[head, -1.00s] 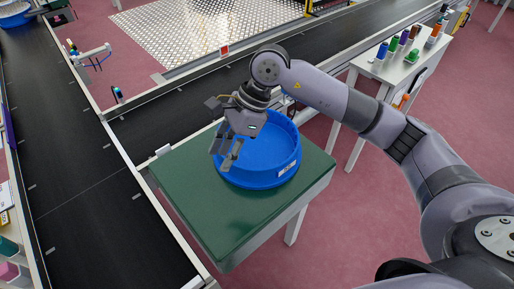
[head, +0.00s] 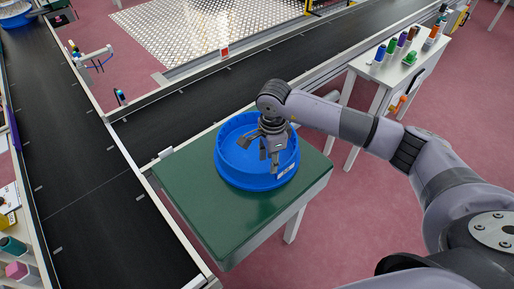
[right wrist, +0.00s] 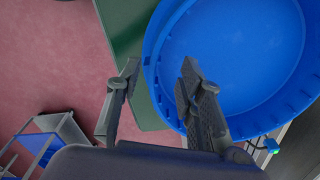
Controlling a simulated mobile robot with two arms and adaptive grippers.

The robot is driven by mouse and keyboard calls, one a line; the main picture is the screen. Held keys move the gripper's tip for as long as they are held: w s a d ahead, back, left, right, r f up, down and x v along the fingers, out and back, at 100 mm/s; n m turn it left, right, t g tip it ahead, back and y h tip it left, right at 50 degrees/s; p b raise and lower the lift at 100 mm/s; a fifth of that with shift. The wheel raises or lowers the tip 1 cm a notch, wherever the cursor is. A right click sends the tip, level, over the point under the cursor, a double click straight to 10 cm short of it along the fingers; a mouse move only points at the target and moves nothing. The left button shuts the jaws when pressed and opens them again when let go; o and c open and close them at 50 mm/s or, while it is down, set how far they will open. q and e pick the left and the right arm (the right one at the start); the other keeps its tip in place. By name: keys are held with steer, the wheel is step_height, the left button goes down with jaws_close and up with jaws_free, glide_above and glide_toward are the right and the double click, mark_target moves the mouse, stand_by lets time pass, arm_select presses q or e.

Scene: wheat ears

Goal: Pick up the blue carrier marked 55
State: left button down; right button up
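The blue carrier (head: 228,172) is a round, open tub on a green-topped table (head: 190,200). A small white label (head: 285,170) shows on its front right wall; I cannot read the number. My right gripper (head: 269,160) is at the carrier's right side, pointing down. In the right wrist view the gripper (right wrist: 155,95) is open. One finger is over the inside of the blue carrier (right wrist: 240,50), the other is outside it, with the rim between them. I cannot tell whether either finger touches it. My left gripper is not in view.
Black conveyor belts run along the left (head: 85,170) and behind the table (head: 190,105). A white side table (head: 375,70) with several coloured containers stands at the back right. Another blue round carrier (head: 15,18) is at the far left.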

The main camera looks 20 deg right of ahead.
steer(key=f, duration=0.1)
steer(key=f+p, duration=0.1)
steer(key=f, duration=0.1)
steer(key=f+p, duration=0.1)
steer(key=shift+s+d+f, duration=0.1)
steer(key=shift+s+f, duration=0.15)
steer(key=shift+s, duration=0.05)
steer(key=shift+f+p, duration=0.3)
steer(key=shift+f, duration=0.3)
steer(key=shift+c, duration=0.6)
jaws_close()
steer(key=shift+w+r, duration=0.15)
